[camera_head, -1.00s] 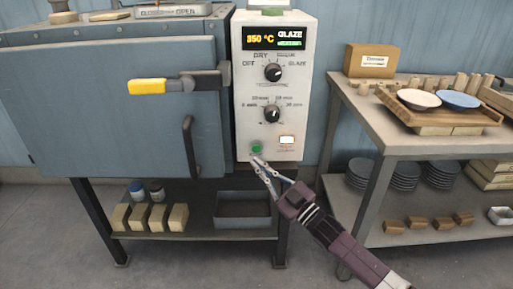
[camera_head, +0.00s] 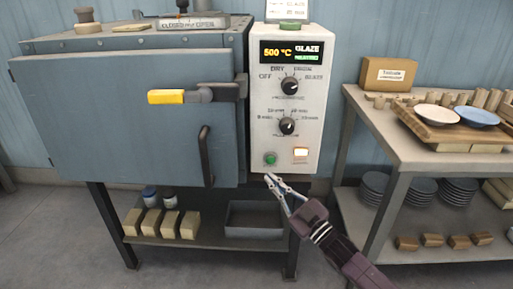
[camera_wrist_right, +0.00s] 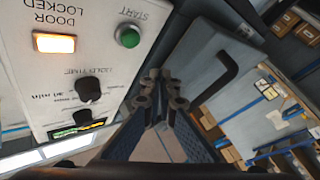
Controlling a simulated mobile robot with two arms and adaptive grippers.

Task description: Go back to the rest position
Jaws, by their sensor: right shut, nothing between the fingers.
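My right gripper (camera_head: 270,180) is shut and empty, just below the bottom edge of the control panel (camera_head: 290,150) in the head view. Its fingers also show in the right wrist view (camera_wrist_right: 162,85). The panel display (camera_head: 291,51) reads 500 °C and GLAZE. The green start button (camera_head: 270,159) lies just above the fingertips, apart from them in the wrist view (camera_wrist_right: 128,37). The door-locked lamp (camera_head: 301,154) glows orange. The kiln door (camera_head: 130,125) is closed, with its yellow-tipped handle (camera_head: 166,97) lying level. My left gripper is not in view.
A table (camera_head: 365,110) on the right holds a wooden tray (camera_head: 430,128) with a white bowl (camera_head: 439,117) and a blue bowl (camera_head: 477,117). A cardboard box (camera_head: 389,74) stands behind. Several blocks and a grey bin (camera_head: 254,219) sit on the shelf under the kiln.

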